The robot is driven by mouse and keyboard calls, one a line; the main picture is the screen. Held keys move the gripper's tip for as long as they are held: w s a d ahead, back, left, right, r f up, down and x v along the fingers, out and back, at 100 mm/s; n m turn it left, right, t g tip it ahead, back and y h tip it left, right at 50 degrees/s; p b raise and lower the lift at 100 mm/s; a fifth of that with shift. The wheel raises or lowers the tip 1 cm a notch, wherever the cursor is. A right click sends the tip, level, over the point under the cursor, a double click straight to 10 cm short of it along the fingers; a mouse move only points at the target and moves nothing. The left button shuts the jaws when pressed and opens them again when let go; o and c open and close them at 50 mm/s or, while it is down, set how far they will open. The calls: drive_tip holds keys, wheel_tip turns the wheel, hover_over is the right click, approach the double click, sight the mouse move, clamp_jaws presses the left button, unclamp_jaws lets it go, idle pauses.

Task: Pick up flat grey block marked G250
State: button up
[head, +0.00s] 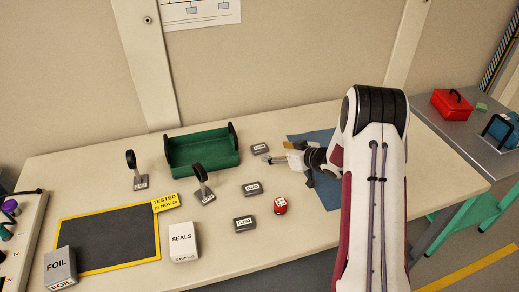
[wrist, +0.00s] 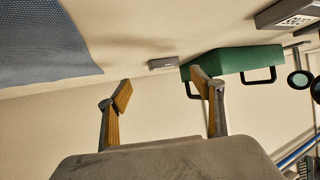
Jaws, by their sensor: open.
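Three flat grey blocks with white labels stand on the table in the head view: a far one (head: 260,148), a middle one (head: 252,188) and a near one (head: 244,223). The middle label seems to read G250, but the print is small; the far label is unreadable to me. My gripper (head: 269,159) is open and empty, just in front of the far block and behind the middle one. In the wrist view, my open gripper (wrist: 165,92) has nothing between its fingers. One grey block (wrist: 163,64) shows beyond the fingers, and a larger-looking labelled one (wrist: 288,15) is at top right.
A green tray (head: 204,166) stands left of my gripper; two upright round-headed stands (head: 139,182) (head: 206,197) are nearby. A red marked object (head: 280,206) sits right of the near blocks. A SEALS box (head: 183,247) is at front; a blue mat (head: 325,193) lies under my arm.

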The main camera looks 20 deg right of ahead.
sight(260, 147)
drive_tip(key=shift+x, duration=1.3)
drive_tip(key=shift+w+a, duration=0.1)
drive_tip(key=shift+a, duration=0.05)
drive_tip(key=shift+w+a+f, duration=0.2)
drive_tip(key=shift+w+a, duration=0.25)
drive_tip(key=shift+w, duration=0.2)
drive_tip(key=shift+w+a+f, duration=0.15)
drive_tip(key=shift+w+a, duration=0.25)
drive_tip(key=shift+w, duration=0.2)
drive_tip(key=shift+x, duration=1.05)
drive_tip(key=shift+d, duration=0.1)
drive_tip(key=c, duration=1.3)
